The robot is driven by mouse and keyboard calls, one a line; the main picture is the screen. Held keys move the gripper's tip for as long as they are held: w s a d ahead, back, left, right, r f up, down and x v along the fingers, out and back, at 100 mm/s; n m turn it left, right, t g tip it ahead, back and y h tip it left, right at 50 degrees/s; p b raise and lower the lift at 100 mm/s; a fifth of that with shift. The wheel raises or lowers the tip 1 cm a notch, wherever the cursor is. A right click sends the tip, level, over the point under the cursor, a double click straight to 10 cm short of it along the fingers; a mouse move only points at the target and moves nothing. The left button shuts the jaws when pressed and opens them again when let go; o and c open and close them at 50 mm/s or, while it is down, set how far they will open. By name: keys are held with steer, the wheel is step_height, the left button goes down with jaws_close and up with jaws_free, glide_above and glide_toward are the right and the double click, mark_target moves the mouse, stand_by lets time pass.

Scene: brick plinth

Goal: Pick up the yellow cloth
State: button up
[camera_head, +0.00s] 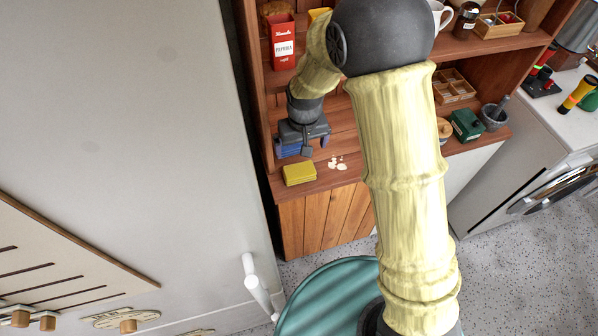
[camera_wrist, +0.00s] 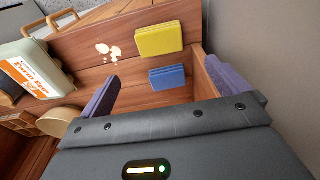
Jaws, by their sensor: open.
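The yellow cloth (camera_head: 299,174) is a flat folded block lying on the wooden shelf top, near its front left corner. In the wrist view the yellow cloth (camera_wrist: 159,39) lies beyond the fingertips, wholly visible. A blue folded cloth (camera_wrist: 167,78) lies beside it, closer to my gripper in that view; in the head view it is partly covered by my gripper. My gripper (camera_head: 304,143) is above the shelf, just behind the yellow cloth. In the wrist view my gripper (camera_wrist: 163,88) has its purple-blue fingers wide apart with nothing held between them.
Pale fragments (camera_head: 337,163) lie right of the yellow cloth. A red paprika tin (camera_head: 283,48) stands on the upper shelf. A wooden side panel (camera_wrist: 206,84) is close to the right finger. A large grey cabinet (camera_head: 130,120) borders the shelf on the left.

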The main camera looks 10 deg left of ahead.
glide_toward(299, 170)
steer(key=f, duration=0.5)
steer(key=shift+w+a+p, duration=0.1)
steer(key=shift+w+p, duration=0.15)
steer(key=shift+p, duration=0.05)
steer(key=shift+w+a+f+p, duration=0.1)
steer(key=shift+f+p, duration=0.1)
steer(key=shift+f, duration=0.65)
steer(key=shift+w+f+p, duration=0.1)
steer(key=shift+f+p, duration=0.05)
steer(key=shift+f, duration=0.7)
steer(key=shift+w+a+f+p, duration=0.1)
steer(key=shift+f+p, duration=0.1)
steer(key=shift+f, duration=0.65)
steer(key=c, duration=0.8)
steer(key=shift+o, duration=0.2)
